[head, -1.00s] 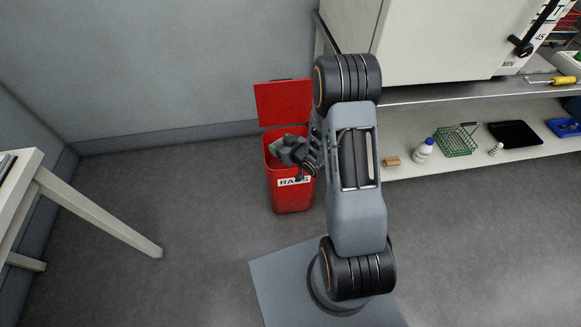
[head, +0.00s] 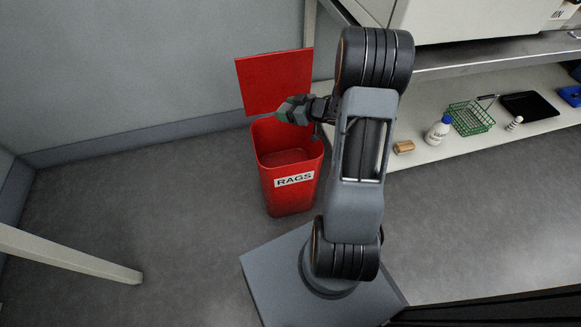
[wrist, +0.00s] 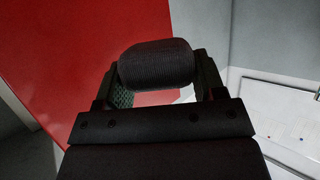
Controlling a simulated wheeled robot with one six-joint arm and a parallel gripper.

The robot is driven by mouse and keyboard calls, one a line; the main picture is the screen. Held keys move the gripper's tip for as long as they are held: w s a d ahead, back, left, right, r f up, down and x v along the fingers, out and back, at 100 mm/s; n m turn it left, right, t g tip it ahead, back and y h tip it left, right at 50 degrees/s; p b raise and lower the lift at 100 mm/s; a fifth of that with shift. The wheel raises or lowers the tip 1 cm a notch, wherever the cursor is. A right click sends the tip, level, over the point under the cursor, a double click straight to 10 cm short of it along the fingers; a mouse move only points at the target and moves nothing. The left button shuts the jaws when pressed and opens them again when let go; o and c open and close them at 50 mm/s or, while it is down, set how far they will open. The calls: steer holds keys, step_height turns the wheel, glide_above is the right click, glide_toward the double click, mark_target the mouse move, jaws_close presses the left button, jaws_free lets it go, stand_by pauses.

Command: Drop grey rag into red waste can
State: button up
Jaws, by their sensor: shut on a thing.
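The red waste can (head: 290,195), labelled RAGS, stands on the floor with its red lid (head: 270,80) raised at the back. Its mouth is open and the part of the inside that shows looks empty. My gripper (head: 284,110) is above the back edge of the mouth, in front of the lid in the head view. In the wrist view my gripper (wrist: 160,78) is shut on the grey rag (wrist: 158,62), a dark ribbed roll between the two fingers. The rag is hard to make out in the head view.
A shelf (head: 420,150) at the right holds a brown block (head: 403,147), a white bottle (head: 438,130), a green basket (head: 470,117) and a black tray (head: 530,105). A pale table leg (head: 70,258) is at the lower left. Floor left of the can is clear.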

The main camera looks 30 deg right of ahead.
step_height(320, 180, down, 5)
steer(key=b, duration=0.5)
steer(key=shift+a+r, duration=0.1)
steer(key=o, duration=1)
step_height(320, 180, up, 4)
steer(key=p, duration=0.3)
steer(key=s+a+r+p, duration=0.1)
steer(key=s+r+p, duration=0.1)
steer(key=s+r, duration=0.1)
steer(key=s+r+p, duration=0.2)
steer(key=s+r, duration=0.1)
steer(key=s, duration=0.3)
steer(key=s+a+r+p, duration=0.1)
steer(key=s+r+p, duration=0.1)
steer(key=s+r, duration=0.1)
steer(key=shift+s+a+p, duration=0.3)
steer(key=shift+s+a, duration=0.05)
steer(key=shift+s, duration=0.5)
